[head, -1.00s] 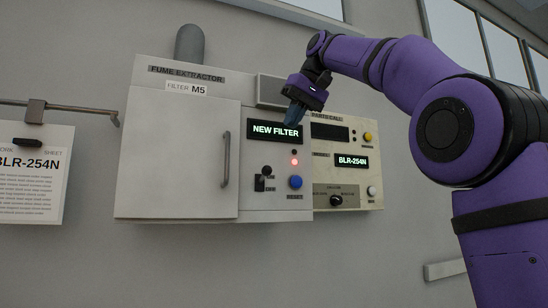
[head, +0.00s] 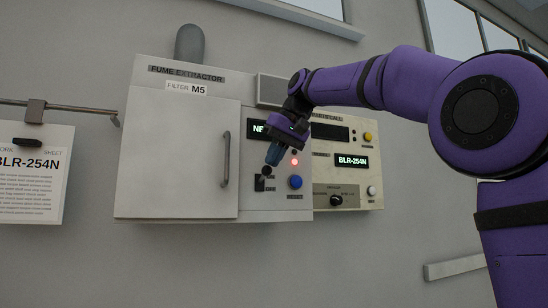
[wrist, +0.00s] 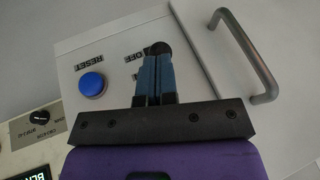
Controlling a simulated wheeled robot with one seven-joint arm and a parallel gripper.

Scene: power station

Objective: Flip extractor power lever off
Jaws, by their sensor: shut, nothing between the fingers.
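The fume extractor (head: 180,150) is a pale wall box with a closed door on its left. Its small power lever (head: 266,171) has a dark round knob over a black slot plate (head: 264,184), on the panel right of the door. My gripper (head: 271,161) is shut, with its fingertips at the lever knob; I cannot tell whether they touch. In the wrist view the blue fingers of my gripper (wrist: 155,70) are together, and the dark knob (wrist: 161,49) shows just beyond their tips. An OFF label is partly hidden beside it.
A blue reset button (head: 295,182) and a lit red lamp (head: 294,162) are right of the lever. The door handle (head: 225,160) stands out on the left. A parts call panel (head: 346,190) with knob and buttons adjoins on the right.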

